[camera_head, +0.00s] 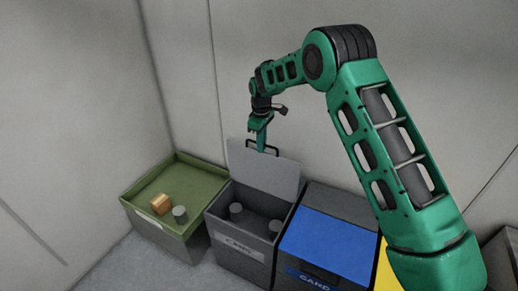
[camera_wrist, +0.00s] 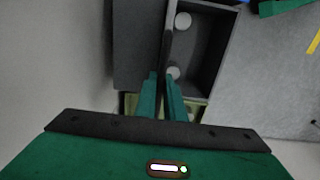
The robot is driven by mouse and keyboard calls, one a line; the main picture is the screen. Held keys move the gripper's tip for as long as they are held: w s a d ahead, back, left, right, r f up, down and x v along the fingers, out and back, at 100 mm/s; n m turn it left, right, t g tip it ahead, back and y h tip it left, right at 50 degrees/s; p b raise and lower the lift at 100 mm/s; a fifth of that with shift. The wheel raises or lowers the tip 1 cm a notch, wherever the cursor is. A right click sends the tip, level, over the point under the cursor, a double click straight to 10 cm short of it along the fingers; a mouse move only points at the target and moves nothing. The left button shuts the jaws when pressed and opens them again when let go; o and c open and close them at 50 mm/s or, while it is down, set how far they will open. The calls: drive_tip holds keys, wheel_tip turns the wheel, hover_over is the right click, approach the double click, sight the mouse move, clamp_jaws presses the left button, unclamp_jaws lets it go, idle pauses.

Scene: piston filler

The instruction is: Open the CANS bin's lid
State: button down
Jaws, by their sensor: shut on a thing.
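The CANS bin (camera_head: 240,246) is a dark grey box with a pale label on its front, small and hard to read. Its grey lid (camera_head: 262,172) stands up, nearly upright, at the back of the opening. Cylindrical cans show inside the bin. My gripper (camera_head: 262,147) is at the lid's top edge, shut on the dark lid handle (camera_head: 272,151). In the wrist view, my gripper's two green fingers (camera_wrist: 168,82) are close together, pointing toward the lid edge. The open bin (camera_wrist: 212,50) shows beside it, with two round can tops inside. The fingers hide the exact grip.
An olive-green bin (camera_head: 130,205) at left has a tan block (camera_head: 160,204) and a grey can (camera_head: 180,214) on top. A blue-lidded CARD bin (camera_head: 330,246) is right of the CANS bin, then a yellow one (camera_head: 386,272). A wall stands close behind.

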drive_tip(key=shift+w+a+f, duration=0.15)
drive_tip(key=shift+w, duration=0.05)
idle(0.3)
drive_tip(key=c, duration=1.9)
unclamp_jaws()
drive_tip(key=shift+o, duration=0.2)
drive_tip(key=shift+w, duration=0.1)
drive_tip(key=shift+d, duration=0.2)
